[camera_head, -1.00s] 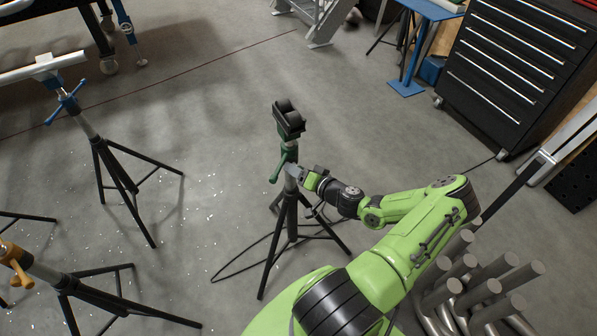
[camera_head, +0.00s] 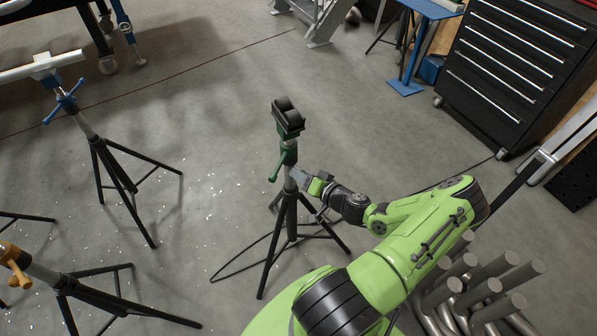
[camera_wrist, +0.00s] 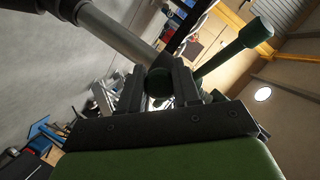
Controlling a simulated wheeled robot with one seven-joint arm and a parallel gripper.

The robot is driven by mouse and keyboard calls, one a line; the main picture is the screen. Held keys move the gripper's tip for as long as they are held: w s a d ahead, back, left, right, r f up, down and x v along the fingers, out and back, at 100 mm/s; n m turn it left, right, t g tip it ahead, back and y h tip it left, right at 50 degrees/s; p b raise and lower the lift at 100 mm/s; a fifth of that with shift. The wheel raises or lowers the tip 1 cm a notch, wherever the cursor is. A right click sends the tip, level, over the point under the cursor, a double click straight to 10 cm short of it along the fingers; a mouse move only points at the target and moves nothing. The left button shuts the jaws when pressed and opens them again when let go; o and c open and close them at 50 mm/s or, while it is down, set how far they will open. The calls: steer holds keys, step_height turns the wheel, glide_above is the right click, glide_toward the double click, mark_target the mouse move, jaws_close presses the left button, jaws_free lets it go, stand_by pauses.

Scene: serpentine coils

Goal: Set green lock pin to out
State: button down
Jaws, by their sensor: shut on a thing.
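A stand with a green collar (camera_head: 288,153) and a dark roller head (camera_head: 288,117) stands upright on black tripod legs in the head view. A green handle (camera_head: 277,168) slants from its collar, and it also shows in the wrist view (camera_wrist: 235,50). My gripper (camera_head: 299,177) is at the right side of the stand's post, just below the collar. In the wrist view my gripper (camera_wrist: 158,86) is shut on the round dark green end of the lock pin (camera_wrist: 158,82). The rest of the pin is hidden behind that end.
A blue-handled stand (camera_head: 67,103) and an orange-handled stand (camera_head: 17,263) are at the left. Bent grey tubes (camera_head: 480,285) are close by my arm at lower right. A black drawer cabinet (camera_head: 515,70) stands at upper right. Cable lies around the tripod legs.

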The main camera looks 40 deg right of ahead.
steer(key=c, duration=0.8)
jaws_free()
steer(key=shift+s, duration=0.15)
steer(key=p+v, duration=0.2)
steer(key=v, duration=1.3)
steer(key=shift+s, duration=0.4)
steer(key=w+a+r+n+g+y+p, duration=0.4)
steer(key=a+r+n+g, duration=0.5)
steer(key=a+r+g, duration=0.5)
steer(key=s+a+r+t+h+p, duration=0.1)
steer(key=s+a+r+t+h, duration=0.1)
steer(key=a+r, duration=0.3)
steer(key=s+a+r+t+h+p, duration=0.1)
steer(key=s+a+r, duration=0.3)
steer(key=r, duration=1)
steer(key=shift+a+t+h, duration=0.5)
steer(key=shift+a+t, duration=0.4)
steer(key=shift+a, duration=0.35)
